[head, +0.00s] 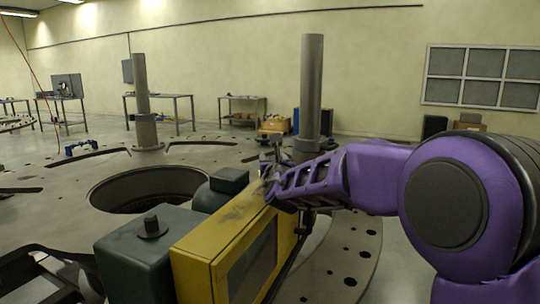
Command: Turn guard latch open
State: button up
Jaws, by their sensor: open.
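A yellow guard housing (208,250) with a dark window in its side stands in the foreground, fixed beside a dark green block. My gripper (271,172) is at the far upper end of the yellow housing, reaching in from the right on a purple arm. Its jaws are open. The fingers overlap the housing's top corner in the picture, and I cannot tell whether they touch it. The guard latch cannot be made out clearly; small dark parts around the fingertips and the housing's far end are partly hidden by my gripper.
A dark green block (150,262) with a knob on top stands left of the housing. Behind are a large round hole (148,188) in the grey plate and two upright grey posts (312,90) (141,100). Work tables line the back wall. Free room lies above the housing.

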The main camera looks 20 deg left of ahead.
jog(key=shift+w+a, duration=0.1)
jog(key=shift+w, duration=0.2)
jog(key=shift+c, duration=0.3)
grip_shut()
